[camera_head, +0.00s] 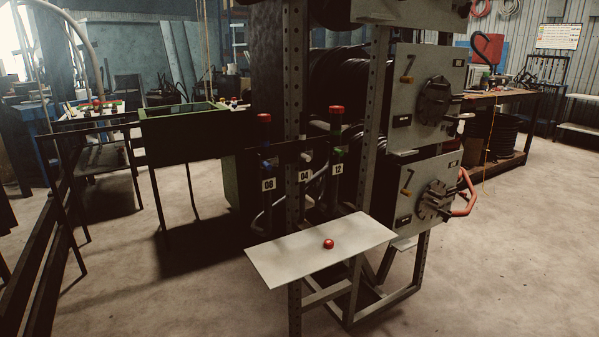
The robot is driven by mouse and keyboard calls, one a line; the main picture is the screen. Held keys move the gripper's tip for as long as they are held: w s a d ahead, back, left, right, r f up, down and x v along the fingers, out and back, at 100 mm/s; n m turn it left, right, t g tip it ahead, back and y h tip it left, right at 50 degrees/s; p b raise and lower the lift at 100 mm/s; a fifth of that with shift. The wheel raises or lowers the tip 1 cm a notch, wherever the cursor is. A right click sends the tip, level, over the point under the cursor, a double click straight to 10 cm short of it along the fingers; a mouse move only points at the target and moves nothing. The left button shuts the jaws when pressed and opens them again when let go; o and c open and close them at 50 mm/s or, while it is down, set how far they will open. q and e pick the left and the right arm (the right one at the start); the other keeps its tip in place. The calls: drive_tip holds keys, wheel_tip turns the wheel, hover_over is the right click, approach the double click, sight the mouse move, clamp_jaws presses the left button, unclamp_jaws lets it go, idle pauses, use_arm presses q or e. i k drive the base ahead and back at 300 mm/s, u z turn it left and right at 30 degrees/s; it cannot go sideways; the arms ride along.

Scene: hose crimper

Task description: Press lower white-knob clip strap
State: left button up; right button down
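Two grey crimper units are stacked on a metal frame right of centre: an upper unit (402,95) and a lower unit (408,200). Each has a round dark die head, the upper head (435,100) and the lower head (435,200). A small whitish part (466,117) shows at the right edge of the upper unit; I cannot tell if it is a knob. A red curved hose or handle (467,193) is at the right of the lower unit. I cannot make out a clip strap. Neither of my grippers is in view.
A light shelf (290,262) with a red round button-like piece (328,244) juts from the frame. Red-capped posts (337,140) with number tags stand behind it. A green-topped bin (182,130) and dark railings (50,240) are left. Open concrete floor (520,260) lies right.

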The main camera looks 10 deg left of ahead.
sight(306, 156)
drive_tip(key=u, duration=0.4)
drive_tip(key=i, duration=1.1)
drive_tip(key=u, duration=0.05)
